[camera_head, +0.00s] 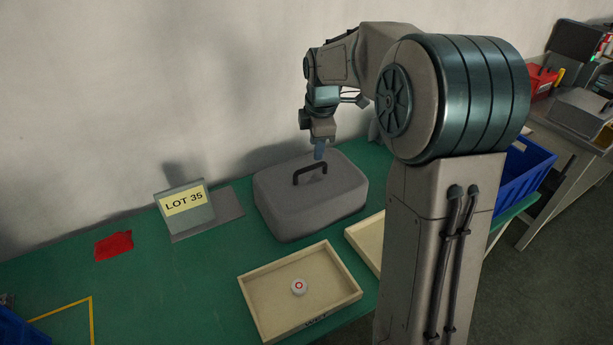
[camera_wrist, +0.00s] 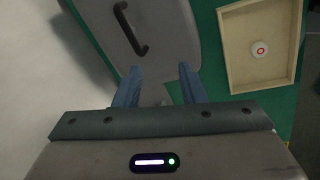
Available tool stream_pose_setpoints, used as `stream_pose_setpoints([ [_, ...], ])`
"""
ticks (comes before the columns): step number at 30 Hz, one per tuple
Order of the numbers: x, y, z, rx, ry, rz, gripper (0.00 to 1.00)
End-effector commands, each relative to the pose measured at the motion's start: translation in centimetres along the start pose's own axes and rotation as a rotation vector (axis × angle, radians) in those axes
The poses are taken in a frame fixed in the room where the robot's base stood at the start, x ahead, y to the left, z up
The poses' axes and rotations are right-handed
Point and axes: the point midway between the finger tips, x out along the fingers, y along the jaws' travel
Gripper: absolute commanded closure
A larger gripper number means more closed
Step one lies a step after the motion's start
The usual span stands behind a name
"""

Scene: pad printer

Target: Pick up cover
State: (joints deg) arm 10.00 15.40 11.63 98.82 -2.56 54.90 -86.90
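The cover (camera_head: 311,207) is a grey box-shaped shell with rounded edges, sitting on the green table. A black bar handle (camera_head: 310,173) stands on its top. The cover also shows in the wrist view (camera_wrist: 168,28), with its handle (camera_wrist: 130,30) left of centre. My gripper (camera_head: 320,150) is above the cover, close to the handle in the head view. In the wrist view my two blue fingers (camera_wrist: 158,88) are spread apart with nothing between them, and the handle lies beyond them, toward the upper left. What is under the cover is hidden.
A wooden tray (camera_head: 345,299) holding a white round piece with a red ring (camera_head: 299,287) is in front of the cover. A LOT 35 sign (camera_head: 185,202) stands to the left, near a red cloth (camera_head: 114,245). A wall is behind. A blue crate (camera_head: 524,170) is at right.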

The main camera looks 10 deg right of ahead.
Motion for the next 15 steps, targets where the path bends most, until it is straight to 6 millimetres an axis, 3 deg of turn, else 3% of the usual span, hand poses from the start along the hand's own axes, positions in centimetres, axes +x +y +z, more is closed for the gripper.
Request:
stream_pose_setpoints([
  [3, 1.9, 2.8, 0.2, -0.162, 0.022, -0.006, 0.63],
  [6, 2.8, 4.2, 0.4, -0.257, 0.033, -0.004, 0.63],
  [11, 4.1, 5.0, 0.4, -0.322, 0.042, -0.005, 0.63],
  [15, 6.5, 5.0, 0.4, -0.327, 0.042, -0.007, 0.63],
])
